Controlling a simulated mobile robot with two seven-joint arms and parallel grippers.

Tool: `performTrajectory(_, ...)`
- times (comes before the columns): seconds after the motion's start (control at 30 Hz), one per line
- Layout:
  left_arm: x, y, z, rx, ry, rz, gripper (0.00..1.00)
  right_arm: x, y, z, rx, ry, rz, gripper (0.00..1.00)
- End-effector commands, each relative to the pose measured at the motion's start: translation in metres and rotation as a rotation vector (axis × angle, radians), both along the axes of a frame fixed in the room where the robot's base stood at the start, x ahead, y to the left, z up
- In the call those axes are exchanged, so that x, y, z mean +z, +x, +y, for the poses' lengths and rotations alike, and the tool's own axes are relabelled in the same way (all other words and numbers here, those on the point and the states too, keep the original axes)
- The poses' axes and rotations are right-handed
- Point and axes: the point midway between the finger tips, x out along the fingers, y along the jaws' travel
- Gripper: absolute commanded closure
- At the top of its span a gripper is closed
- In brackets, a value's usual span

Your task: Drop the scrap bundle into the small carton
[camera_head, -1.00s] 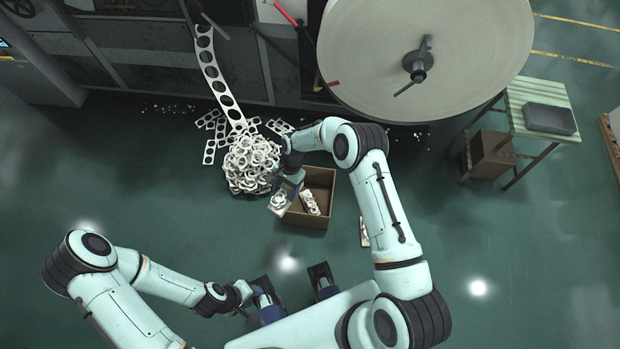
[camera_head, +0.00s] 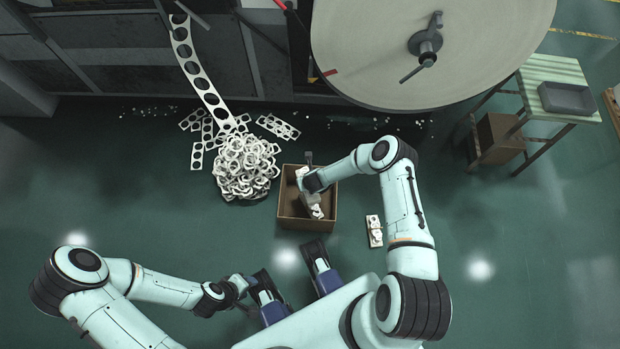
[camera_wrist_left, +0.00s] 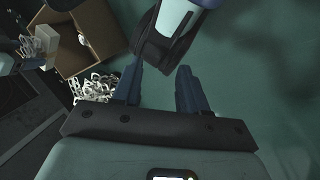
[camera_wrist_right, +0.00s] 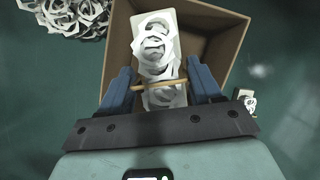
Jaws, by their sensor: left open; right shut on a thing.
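My right gripper (camera_wrist_right: 160,84) is shut on the scrap bundle (camera_wrist_right: 155,45), a stack of white punched strips with a tan band. In the right wrist view the bundle is over the open brown carton (camera_wrist_right: 222,38). In the head view the gripper and wrist are over the carton (camera_head: 290,222) and partly cover its inside. White scrap shows on both sides of the gripper there; I cannot tell which piece is held and which lies in the carton. My left gripper (camera_wrist_left: 158,88) is open and empty, low beside my base.
A scrap heap (camera_head: 245,168) lies left of the carton, under a punched strip (camera_head: 203,82). Another bundle (camera_head: 374,231) lies on the floor to the right. A large coil (camera_head: 400,45) stands behind. A green-topped table (camera_head: 560,72) with a larger box (camera_head: 502,138) under it stands at right.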

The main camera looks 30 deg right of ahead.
Motion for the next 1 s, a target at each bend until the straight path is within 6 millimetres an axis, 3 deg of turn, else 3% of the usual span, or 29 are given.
performTrajectory(0.03, -0.006, 0.001, 0.000, 0.001, 0.001, -0.004, 0.57, -0.012, -0.008, -0.006, -0.069, 0.003, 0.004, 0.71)
performTrajectory(0.2, -0.011, 0.004, 0.001, 0.005, 0.005, -0.011, 0.57, -0.022, -0.018, -0.016, -0.185, 0.000, -0.002, 0.71)
performTrajectory(0.37, -0.019, 0.013, 0.006, 0.014, 0.016, -0.035, 0.57, -0.031, -0.018, -0.017, -0.192, -0.002, -0.003, 0.71)
performTrajectory(0.7, -0.049, 0.050, 0.024, 0.055, 0.063, -0.132, 0.57, -0.062, -0.018, -0.017, -0.189, -0.002, -0.001, 0.71)
performTrajectory(1.0, -0.062, 0.072, 0.035, 0.078, 0.091, -0.189, 0.57, -0.078, -0.018, -0.017, -0.188, -0.002, -0.003, 0.71)
